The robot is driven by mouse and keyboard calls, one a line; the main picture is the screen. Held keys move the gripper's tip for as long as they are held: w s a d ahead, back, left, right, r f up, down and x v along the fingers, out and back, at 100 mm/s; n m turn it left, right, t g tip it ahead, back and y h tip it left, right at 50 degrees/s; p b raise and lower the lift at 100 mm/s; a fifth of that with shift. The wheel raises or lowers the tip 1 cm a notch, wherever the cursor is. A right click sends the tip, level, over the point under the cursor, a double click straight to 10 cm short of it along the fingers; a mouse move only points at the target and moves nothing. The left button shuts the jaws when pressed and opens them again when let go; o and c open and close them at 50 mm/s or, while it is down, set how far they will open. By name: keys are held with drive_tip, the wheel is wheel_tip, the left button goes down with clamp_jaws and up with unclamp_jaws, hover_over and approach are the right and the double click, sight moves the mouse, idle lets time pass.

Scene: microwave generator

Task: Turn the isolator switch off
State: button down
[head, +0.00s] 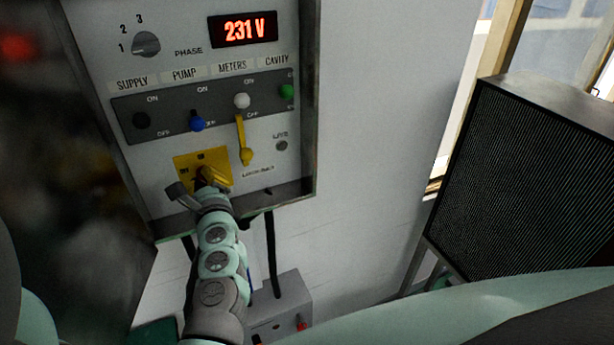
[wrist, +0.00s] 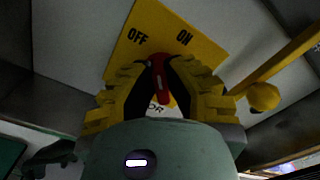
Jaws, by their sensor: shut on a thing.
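The isolator switch has a yellow plate (head: 220,159) low on the grey control panel in the head view. In the wrist view the plate (wrist: 176,25) carries the words OFF at left and ON at right. My gripper (wrist: 161,66) is shut on the red handle, with a dark-padded yellow finger on each side. In the head view my gripper (head: 207,176) covers the lower part of the plate and hides the handle.
A yellow hanging lever (head: 243,142) with a rounded end is close to the plate's right, also in the wrist view (wrist: 264,95). Above is a row of coloured switches (head: 197,121) and a 231 V display (head: 244,29). A black speaker-like box (head: 520,180) stands at right.

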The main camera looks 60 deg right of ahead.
drive_tip(key=n+b, duration=0.2)
drive_tip(key=f+n+b, duration=0.1)
drive_tip(key=n+b, duration=0.1)
drive_tip(key=n, duration=0.1)
drive_tip(key=shift+a+n, duration=0.1)
drive_tip(key=shift+n, duration=0.2)
drive_tip(key=shift+n+b, duration=1.5)
drive_tip(key=shift+n, duration=0.5)
drive_tip(key=shift+w, duration=0.1)
drive_tip(key=c, duration=1)
unclamp_jaws()
drive_tip(key=shift+r, duration=0.1)
drive_tip(key=shift+a, duration=0.1)
drive_tip(key=v, duration=1.2)
